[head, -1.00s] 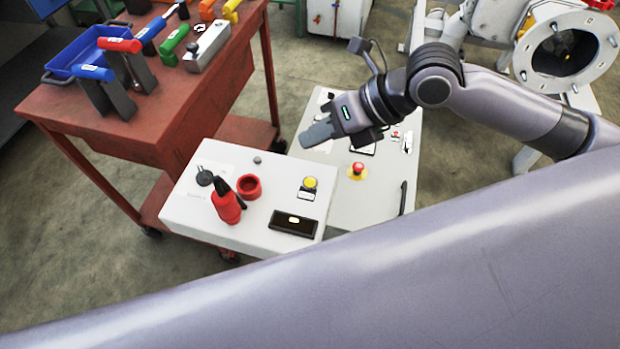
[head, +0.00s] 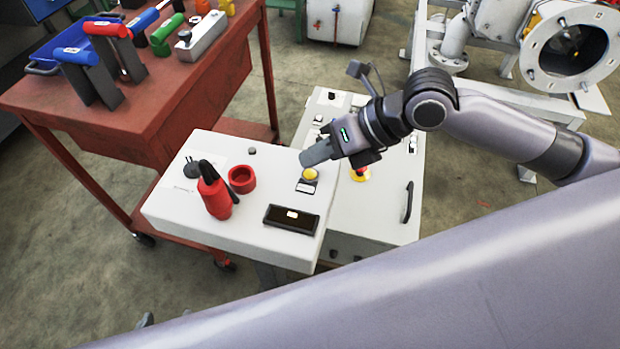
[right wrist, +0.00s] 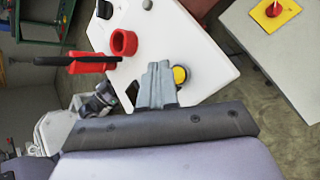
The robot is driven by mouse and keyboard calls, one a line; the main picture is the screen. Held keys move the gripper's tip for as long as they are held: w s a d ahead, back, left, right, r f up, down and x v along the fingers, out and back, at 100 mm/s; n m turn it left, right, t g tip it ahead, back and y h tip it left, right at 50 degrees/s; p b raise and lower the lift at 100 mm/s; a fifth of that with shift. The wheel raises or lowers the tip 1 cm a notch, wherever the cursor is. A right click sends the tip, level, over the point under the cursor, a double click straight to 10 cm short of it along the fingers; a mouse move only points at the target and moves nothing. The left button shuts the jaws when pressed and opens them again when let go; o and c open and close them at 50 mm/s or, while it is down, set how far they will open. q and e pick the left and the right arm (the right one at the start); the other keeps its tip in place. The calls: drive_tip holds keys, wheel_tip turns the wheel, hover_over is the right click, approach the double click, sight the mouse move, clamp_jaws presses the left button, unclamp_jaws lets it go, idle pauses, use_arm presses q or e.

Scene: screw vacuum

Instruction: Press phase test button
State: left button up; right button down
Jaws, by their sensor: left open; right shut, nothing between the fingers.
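The yellow round button (head: 309,174), with a small label plate by it, is on top of the white control box (head: 165,212); I take it as the phase test button. My right gripper (head: 317,154) is shut and empty, its fingertips right by the button's far side. In the right wrist view the shut fingers (right wrist: 159,72) are just left of the yellow button (right wrist: 180,75) and partly overlap its edge. I cannot tell whether they touch it. Only the tips of my left gripper (head: 166,317) show at the bottom left, apart and away from the box.
A red plug (head: 216,196) and red ring socket (head: 241,179) stand left of the button, with a black display (head: 291,219) in front. Behind is a second panel (head: 375,218) with a red emergency stop (head: 358,170). A red tool cart (head: 110,115) stands left.

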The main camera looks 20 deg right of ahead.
drive_tip(key=shift+f, duration=0.2)
use_arm(q)
drive_tip(key=shift+w+d+r, duration=0.2)
drive_tip(key=shift+d+r, duration=0.05)
drive_tip(key=shift+r, duration=0.05)
drive_tip(key=shift+a+f, duration=0.1)
drive_tip(key=shift+a, duration=0.1)
idle(0.6)
use_arm(e)
drive_tip(key=shift+f, duration=0.1)
idle(0.7)
use_arm(q)
drive_tip(key=shift+d+f, duration=0.1)
drive_tip(key=shift+f, duration=0.1)
use_arm(e)
drive_tip(key=shift+f, duration=0.35)
use_arm(q)
drive_tip(key=shift+f+b, duration=0.25)
drive_tip(key=shift+b, duration=0.2)
use_arm(e)
drive_tip(key=shift+f, duration=0.45)
use_arm(q)
drive_tip(key=shift+r, duration=0.1)
drive_tip(key=shift+r+p, duration=0.7)
drive_tip(key=shift+p, duration=0.15)
use_arm(e)
drive_tip(key=shift+r, duration=0.85)
